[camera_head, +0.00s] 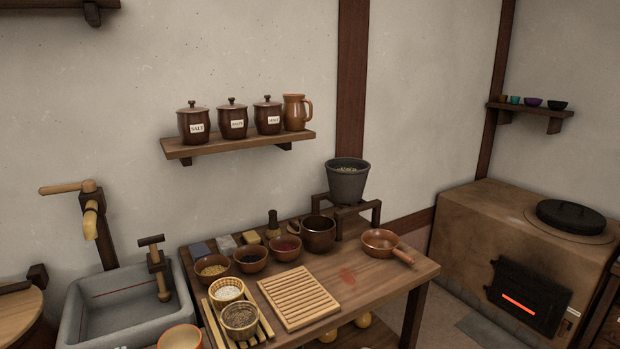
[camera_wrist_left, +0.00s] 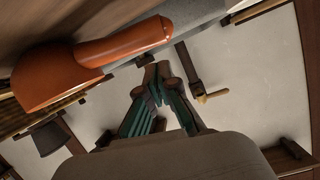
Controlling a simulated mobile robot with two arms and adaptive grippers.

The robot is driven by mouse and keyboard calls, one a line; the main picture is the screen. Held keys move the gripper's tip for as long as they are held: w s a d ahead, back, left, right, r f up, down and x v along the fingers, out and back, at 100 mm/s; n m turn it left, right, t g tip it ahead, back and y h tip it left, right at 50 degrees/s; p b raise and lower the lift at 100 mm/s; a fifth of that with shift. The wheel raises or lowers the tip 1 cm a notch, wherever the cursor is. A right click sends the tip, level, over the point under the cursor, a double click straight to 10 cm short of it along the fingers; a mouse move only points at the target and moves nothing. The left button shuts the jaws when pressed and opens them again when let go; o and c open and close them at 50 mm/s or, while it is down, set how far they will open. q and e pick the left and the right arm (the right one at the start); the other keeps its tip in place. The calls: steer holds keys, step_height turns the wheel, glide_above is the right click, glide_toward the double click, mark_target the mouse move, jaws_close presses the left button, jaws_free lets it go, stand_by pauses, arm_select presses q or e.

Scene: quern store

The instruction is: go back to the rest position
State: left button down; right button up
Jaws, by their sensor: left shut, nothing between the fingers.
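My left gripper (camera_wrist_left: 158,82) shows only in the left wrist view, with its teal fingers reaching up from the bottom middle. Its fingertips are together and nothing is between them. The pale wall is behind the fingers. Neither gripper nor arm shows in the head view. My right gripper is in neither view.
A wooden worktable (camera_head: 412,272) holds several bowls, a slatted board (camera_head: 298,298) and a handled pan (camera_head: 381,243). A stone sink (camera_head: 75,312) stands left, a stove (camera_head: 465,235) right. A large orange-brown thing (camera_wrist_left: 60,75) looms close in the left wrist view.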

arm_select(q)
steer(key=s+d+f+m+g+h, duration=0.2)
steer(key=s+d+f+g, duration=0.1)
steer(key=s+d, duration=0.55)
steer(key=s+d+f+m+g+h, duration=0.25)
steer(key=s+d, duration=0.25)
steer(key=s, duration=0.6)
steer(key=s+d+f+m+g+h, duration=0.25)
steer(key=s+d, duration=0.35)
steer(key=s, duration=0.4)
step_height(320, 180, down, 26)
steer(key=s+f+g+p, duration=0.1)
steer(key=s+g+p, duration=0.1)
steer(key=s+a+f+g+p, duration=0.1)
steer(key=s+a+f, duration=0.1)
steer(key=s+f, duration=1.1)
steer(key=s, duration=0.3)
steer(key=shift+s+a, duration=0.15)
steer(key=shift+a, duration=0.25)
